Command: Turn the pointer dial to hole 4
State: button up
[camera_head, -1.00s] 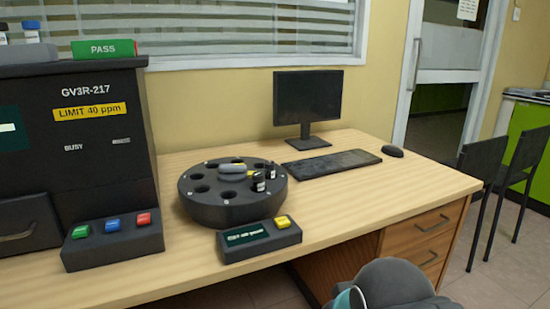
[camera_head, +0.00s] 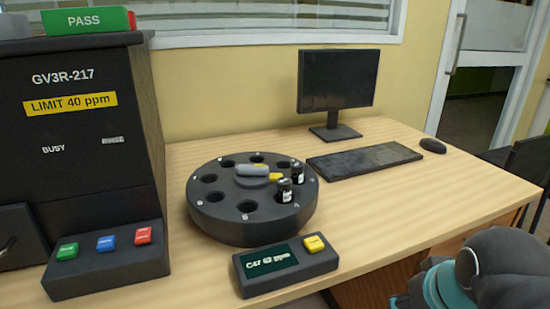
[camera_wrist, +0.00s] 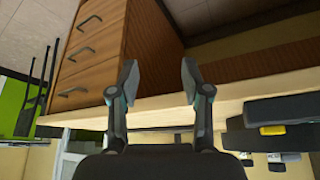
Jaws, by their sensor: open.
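The dark round carousel (camera_head: 235,226) stands on the desk with a ring of holes in its top. The pointer dial (camera_head: 251,170) is at its centre, a grey knob with a yellow tip (camera_head: 276,177) pointing right, toward the vials. Two dark-capped vials, one at the front (camera_head: 284,191) and one behind it (camera_head: 297,173), stand in holes on the right side. The hole numbers are too small to read surely. My gripper (camera_wrist: 160,82) is open and empty in the wrist view, beside the desk edge and apart from the dial.
A small display box (camera_head: 285,266) with a yellow button stands in front of the carousel. The black analyser (camera_head: 80,150) with its button panel (camera_head: 108,262) is at left. A monitor (camera_head: 337,82), keyboard (camera_head: 364,162) and mouse (camera_head: 433,145) are behind right. Drawers (camera_wrist: 95,50) show below the desk.

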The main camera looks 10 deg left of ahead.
jog(key=w+a+r+n+g+y, duration=0.1)
jog(key=w+a+r+n, duration=0.35)
jog(key=w+r, duration=0.4)
notch_tip(320, 180, up, 16)
jog(key=n+g+y, duration=0.3)
jog(key=n+g, duration=0.2)
jog(key=n, duration=0.9)
send_over(253, 165)
jog(key=d, duration=0.5)
jog(key=b+x, duration=0.1)
jog(key=x, duration=0.3)
jog(key=b+x, duration=0.1)
jog(key=x, duration=0.8)
jog(key=shift+w+d+f+b, duration=0.1)
jog(key=shift+w+f+b, duration=0.05)
jog(key=shift+w+b, duration=0.2)
jog(key=shift+s, duration=0.1)
grip_shut()
